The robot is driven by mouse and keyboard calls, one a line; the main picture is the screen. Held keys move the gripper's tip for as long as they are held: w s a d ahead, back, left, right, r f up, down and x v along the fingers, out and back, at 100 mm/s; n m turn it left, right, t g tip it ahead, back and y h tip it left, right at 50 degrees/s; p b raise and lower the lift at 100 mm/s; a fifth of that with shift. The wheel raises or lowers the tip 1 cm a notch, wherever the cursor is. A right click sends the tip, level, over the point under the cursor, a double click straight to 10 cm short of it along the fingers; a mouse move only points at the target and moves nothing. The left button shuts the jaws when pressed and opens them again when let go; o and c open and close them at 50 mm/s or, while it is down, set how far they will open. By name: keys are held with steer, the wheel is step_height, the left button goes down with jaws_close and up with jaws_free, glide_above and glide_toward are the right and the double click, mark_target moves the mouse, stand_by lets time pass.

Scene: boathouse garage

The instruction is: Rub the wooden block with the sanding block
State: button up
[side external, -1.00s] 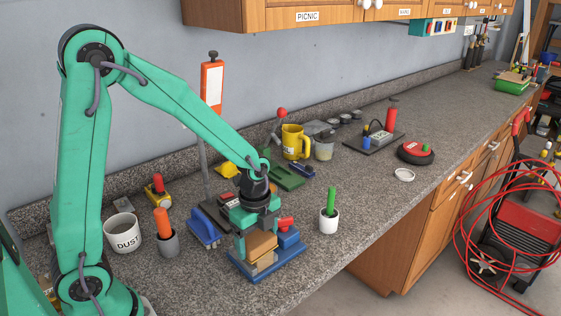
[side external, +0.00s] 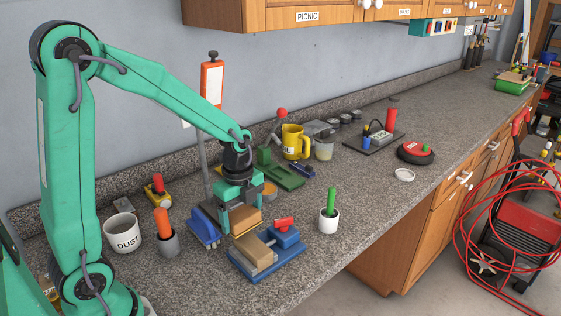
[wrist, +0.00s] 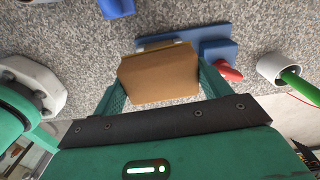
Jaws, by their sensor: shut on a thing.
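My gripper (side external: 240,208) is shut on the tan-brown sanding block (side external: 246,221). In the wrist view the sanding block (wrist: 158,76) sits between the two green fingers. The pale wooden block (side external: 256,255) is clamped in a blue vise (side external: 285,238) with a red handle. In the side view the sanding block is just behind and above the wooden block. I cannot tell whether they touch. In the wrist view the sanding block hides most of the wooden block, and the blue vise (wrist: 222,50) shows beyond it.
A white DUST cup (side external: 123,236) and a grey cup with an orange handle (side external: 168,243) stand to the left. A blue brush (side external: 204,228) lies close left of my gripper. A white cup with a green handle (side external: 328,220) stands right of the vise. The counter's front right is clear.

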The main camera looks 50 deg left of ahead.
steer(key=shift+r, duration=2.15)
